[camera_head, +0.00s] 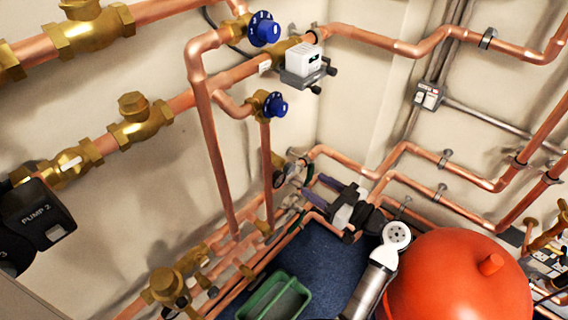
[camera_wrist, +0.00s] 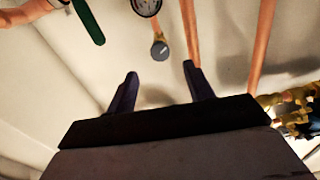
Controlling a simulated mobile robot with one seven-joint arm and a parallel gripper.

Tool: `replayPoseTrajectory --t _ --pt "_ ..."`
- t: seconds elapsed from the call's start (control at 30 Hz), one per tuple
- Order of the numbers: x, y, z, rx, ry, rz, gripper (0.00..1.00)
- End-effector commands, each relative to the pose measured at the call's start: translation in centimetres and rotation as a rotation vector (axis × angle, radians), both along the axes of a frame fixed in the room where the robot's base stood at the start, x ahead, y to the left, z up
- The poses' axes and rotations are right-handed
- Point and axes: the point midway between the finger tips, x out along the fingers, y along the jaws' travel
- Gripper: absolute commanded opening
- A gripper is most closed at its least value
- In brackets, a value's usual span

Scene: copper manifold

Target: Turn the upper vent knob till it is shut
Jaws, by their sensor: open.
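Two blue ridged knobs sit on brass fittings in the head view, an upper one (camera_head: 264,28) and a lower one (camera_head: 275,104). My gripper (camera_head: 306,184) is well below both, near the wall corner, its fingers pointing left. In the wrist view my gripper (camera_wrist: 160,82) is open with nothing between its fingers. A dark grey round knob (camera_wrist: 159,48) lies beyond the fingertips, roughly centred between them and apart from them. I cannot tell whether this grey knob is a vent knob. Neither blue knob shows clearly in the wrist view.
Copper pipes (camera_head: 212,150) run close around my gripper. A green lever (camera_wrist: 88,22) and a gauge (camera_wrist: 146,5) are near the grey knob. A red tank (camera_head: 455,285) stands at lower right, a green crate (camera_head: 250,303) below. A white box (camera_head: 303,57) sits beside the upper blue knob.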

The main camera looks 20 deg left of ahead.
Motion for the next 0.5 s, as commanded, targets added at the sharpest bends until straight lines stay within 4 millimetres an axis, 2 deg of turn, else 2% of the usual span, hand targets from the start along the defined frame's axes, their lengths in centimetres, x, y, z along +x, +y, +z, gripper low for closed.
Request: replayPoseTrajectory --t 0.1,0.3,0.5 --pt "0.8 2.6 0.3 -0.001 0.000 0.005 0.52" --pt "2.3 6.6 0.3 -0.001 0.000 0.004 0.52" --pt "3.4 9.3 0.2 0.000 -0.001 0.002 0.52"
